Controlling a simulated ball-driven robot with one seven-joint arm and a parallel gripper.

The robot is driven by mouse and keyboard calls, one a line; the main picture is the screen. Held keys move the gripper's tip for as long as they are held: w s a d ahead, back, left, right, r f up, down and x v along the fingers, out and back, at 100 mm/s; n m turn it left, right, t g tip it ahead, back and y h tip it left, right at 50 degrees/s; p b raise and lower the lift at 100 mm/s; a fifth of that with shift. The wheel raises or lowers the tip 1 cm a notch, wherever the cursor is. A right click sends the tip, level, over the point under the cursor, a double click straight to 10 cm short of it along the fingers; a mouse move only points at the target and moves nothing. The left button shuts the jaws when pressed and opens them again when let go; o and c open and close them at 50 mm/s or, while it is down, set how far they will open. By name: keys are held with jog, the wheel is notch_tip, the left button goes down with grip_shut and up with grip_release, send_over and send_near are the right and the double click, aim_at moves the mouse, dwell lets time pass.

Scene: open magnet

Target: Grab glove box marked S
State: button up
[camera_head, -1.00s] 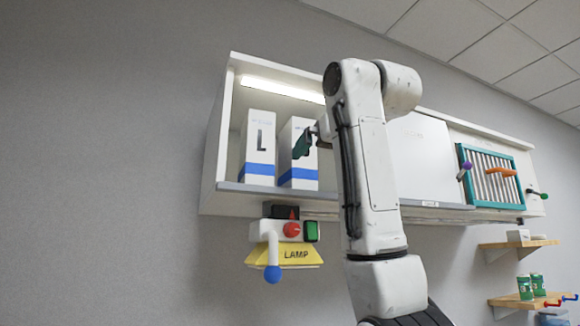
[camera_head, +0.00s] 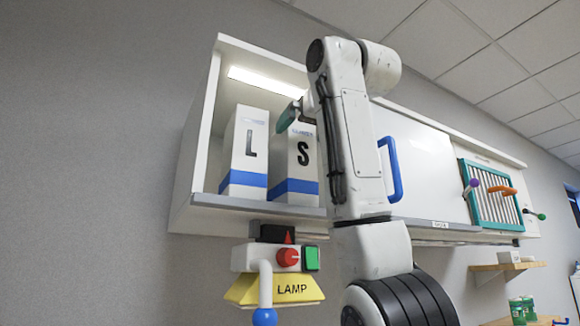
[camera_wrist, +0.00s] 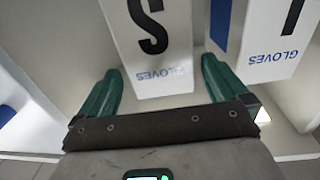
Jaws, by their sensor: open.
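The glove box marked S (camera_head: 296,160) is a tall white box with a blue band, upright in the lit open cabinet bay. In the wrist view the S box (camera_wrist: 152,40) appears upside down, with its "GLOVES" end reaching between my green fingers. My gripper (camera_head: 298,112) is at the top of this box in the head view. In the wrist view my gripper (camera_wrist: 160,85) is open, one finger on each side of the box end; contact cannot be told. The similar box marked L (camera_head: 248,155) stands just left of S; it also shows in the wrist view (camera_wrist: 265,35), close beside the right finger.
The wall cabinet (camera_head: 190,150) has a lower front ledge and a left side wall. A white panel with a blue handle (camera_head: 391,168) is right of my arm. A yellow lamp unit (camera_head: 275,290) hangs below. A teal rack (camera_head: 490,195) is farther right.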

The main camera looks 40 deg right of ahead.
jog(key=p+x, duration=0.2)
jog(key=x, duration=0.1)
jog(key=p+x, duration=0.1)
jog(key=shift+w+r, duration=0.25)
jog(key=shift+r, duration=0.1)
jog(key=shift+w+d+f, duration=0.15)
jog(key=shift+w, duration=0.25)
jog(key=c, duration=1.6)
jog(key=shift+c, duration=0.4)
